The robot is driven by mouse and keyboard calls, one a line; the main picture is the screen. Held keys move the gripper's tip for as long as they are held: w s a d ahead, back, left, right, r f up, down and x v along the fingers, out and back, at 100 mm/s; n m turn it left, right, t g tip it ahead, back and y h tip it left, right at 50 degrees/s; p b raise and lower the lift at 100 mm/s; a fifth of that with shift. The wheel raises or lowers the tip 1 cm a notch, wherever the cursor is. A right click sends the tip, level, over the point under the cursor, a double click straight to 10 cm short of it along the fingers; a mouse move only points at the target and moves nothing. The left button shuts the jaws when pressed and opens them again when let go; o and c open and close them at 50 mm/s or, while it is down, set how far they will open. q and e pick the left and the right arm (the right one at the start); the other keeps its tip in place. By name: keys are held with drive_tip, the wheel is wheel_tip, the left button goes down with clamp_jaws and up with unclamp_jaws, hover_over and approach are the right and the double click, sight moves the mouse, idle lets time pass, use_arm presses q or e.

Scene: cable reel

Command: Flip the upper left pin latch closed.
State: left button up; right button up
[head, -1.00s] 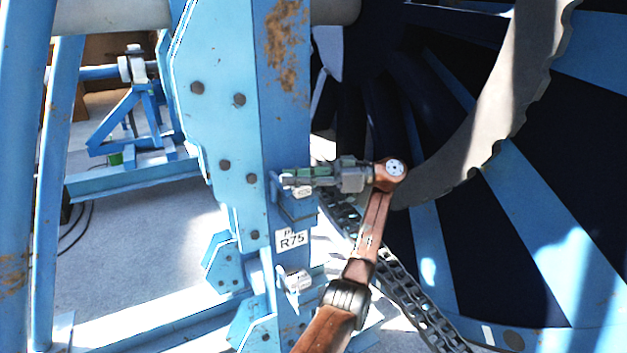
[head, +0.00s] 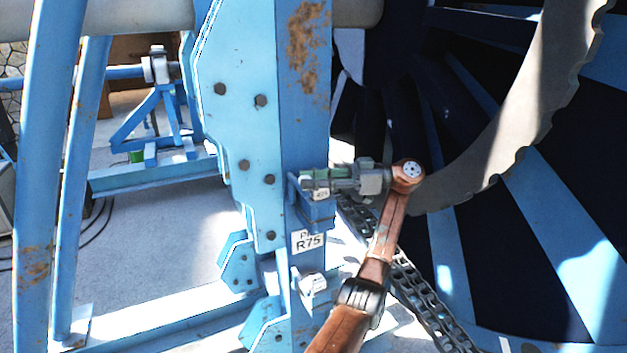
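My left gripper (head: 318,181) reaches in from the lower middle on a copper-brown arm and points left at the blue post (head: 305,120). Its grey and green fingers lie at the post's right face, just above a small blue bracket (head: 318,212). The upper pin latch is not clearly distinguishable there; the fingers cover that spot. A small pale tag (head: 321,194) shows right under the fingers. I cannot tell whether the fingers are open, shut or touching the latch. A lower grey-white latch part (head: 312,284) sits farther down the post. My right gripper is not in view.
A label reading R75 (head: 308,241) is on the post. A dark chain (head: 425,298) runs down right behind my arm. The large blue reel (head: 470,240) with a grey toothed rim (head: 520,120) fills the right. A blue stand (head: 160,115) is at the back left.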

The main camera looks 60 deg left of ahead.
use_arm(q)
drive_tip(key=v, duration=0.7)
drive_tip(key=shift+w, duration=0.25)
idle(0.3)
idle(0.3)
